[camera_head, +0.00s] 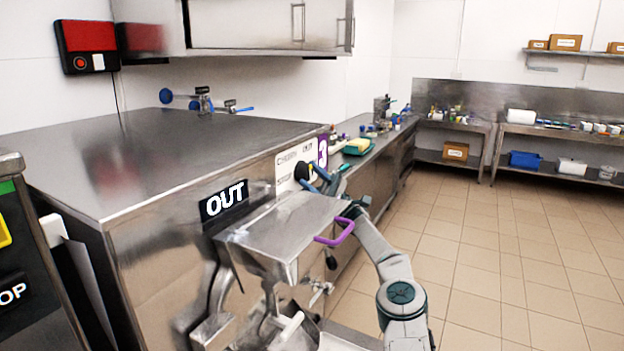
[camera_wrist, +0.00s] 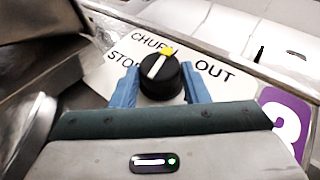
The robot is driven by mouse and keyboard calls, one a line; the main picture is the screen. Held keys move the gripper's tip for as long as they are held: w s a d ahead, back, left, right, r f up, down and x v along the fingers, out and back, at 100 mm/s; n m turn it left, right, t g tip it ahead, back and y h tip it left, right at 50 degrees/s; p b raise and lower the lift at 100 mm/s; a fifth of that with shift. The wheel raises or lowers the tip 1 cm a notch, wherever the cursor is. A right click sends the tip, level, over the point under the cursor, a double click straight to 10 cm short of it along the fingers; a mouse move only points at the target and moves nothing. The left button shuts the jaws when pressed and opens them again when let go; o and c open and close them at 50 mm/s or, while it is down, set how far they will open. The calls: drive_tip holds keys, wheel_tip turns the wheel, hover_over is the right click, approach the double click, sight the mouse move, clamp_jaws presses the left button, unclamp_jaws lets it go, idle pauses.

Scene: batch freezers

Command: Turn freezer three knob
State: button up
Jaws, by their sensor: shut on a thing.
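Freezer three (camera_head: 160,255) is a steel machine with a purple number 3 sign (camera_head: 322,152) on its front panel; the sign also shows at the right of the wrist view (camera_wrist: 287,118). In the wrist view its black round knob (camera_wrist: 161,80) sits on a white label plate marked CHURN, STOP and OUT. The knob's white line and yellow tip point up and slightly right, to the end of the word CHURN. My gripper (camera_wrist: 160,88) is shut on the knob, one blue finger on each side.
A steel chute with a purple handle (camera_head: 336,232) juts out below the panel, close beside my arm. An OUT sign (camera_head: 224,201) is left of it. A steel counter with small items (camera_head: 358,146) runs behind. The tiled floor at right is clear.

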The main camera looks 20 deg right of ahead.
drive_tip(key=o, duration=1)
drive_tip(key=shift+a, duration=0.1)
wheel_tip(320, 180, up, 4)
drive_tip(key=shift+a+r+b, duration=0.1)
drive_tip(key=shift+r+b, duration=0.05)
drive_tip(key=shift+b, duration=0.2)
drive_tip(key=shift+s+d+r+b, duration=0.45)
drive_tip(key=shift+s+d+r, duration=0.7)
drive_tip(key=shift+d, duration=0.45)
drive_tip(key=shift+s+d+r+b, duration=0.5)
drive_tip(key=shift+s+d+r, duration=0.65)
drive_tip(key=shift+d, duration=0.45)
drive_tip(key=shift+s+d+r+b, duration=0.45)
drive_tip(key=shift+s+d+r, duration=0.7)
drive_tip(key=shift+d, duration=0.45)
drive_tip(key=shift+f, duration=0.1)
